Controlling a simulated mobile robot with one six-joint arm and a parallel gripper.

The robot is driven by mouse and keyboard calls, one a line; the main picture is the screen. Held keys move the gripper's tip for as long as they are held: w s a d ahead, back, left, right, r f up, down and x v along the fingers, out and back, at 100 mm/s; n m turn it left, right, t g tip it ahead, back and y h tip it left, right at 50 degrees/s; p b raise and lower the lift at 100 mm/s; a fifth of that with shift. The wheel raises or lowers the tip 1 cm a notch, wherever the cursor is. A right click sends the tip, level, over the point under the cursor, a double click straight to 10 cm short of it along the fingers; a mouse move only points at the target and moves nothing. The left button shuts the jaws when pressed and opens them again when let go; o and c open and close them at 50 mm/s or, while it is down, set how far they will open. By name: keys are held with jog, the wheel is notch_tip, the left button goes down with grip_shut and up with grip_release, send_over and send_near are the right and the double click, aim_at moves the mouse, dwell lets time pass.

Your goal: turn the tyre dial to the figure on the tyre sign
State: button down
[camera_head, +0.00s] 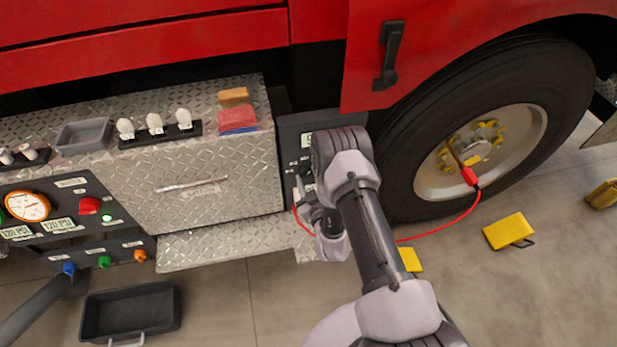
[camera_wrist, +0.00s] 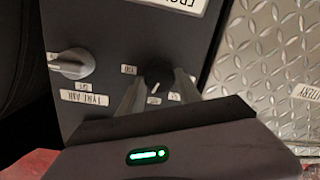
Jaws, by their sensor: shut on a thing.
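The tyre dial (camera_wrist: 157,76) is a dark round knob on a dark panel, with small white figure labels around it, too blurred to read surely. A short white mark shows near its lower edge. My gripper (camera_wrist: 159,91) is shut on it, one finger on each side. In the head view my gripper (camera_head: 304,190) is at the panel beside the front tyre, and my arm hides most of the dial. A white sign (camera_wrist: 186,4), cut off at the top of the wrist view, seems to start with "FRONT". A pale sign (camera_head: 307,140) shows on the panel in the head view.
A grey lever knob (camera_wrist: 74,63) labelled "TYRE AIR" is left of the dial. A red hose (camera_head: 440,229) runs to the big wheel (camera_head: 480,150). A diamond-plate drawer (camera_head: 195,180) adjoins the panel. Yellow chocks (camera_head: 508,231) and a black tray (camera_head: 130,311) lie on the floor.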

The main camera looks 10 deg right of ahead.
jog(key=n, duration=0.6)
jog(key=shift+w+a+h, duration=0.1)
jog(key=shift+h, duration=0.3)
jog(key=n+h, duration=0.1)
jog(key=n, duration=0.4)
jog(key=shift+a+n, duration=0.1)
jog(key=shift+n, duration=0.3)
jog(key=c, duration=0.8)
grip_release()
jog(key=shift+f, duration=0.1)
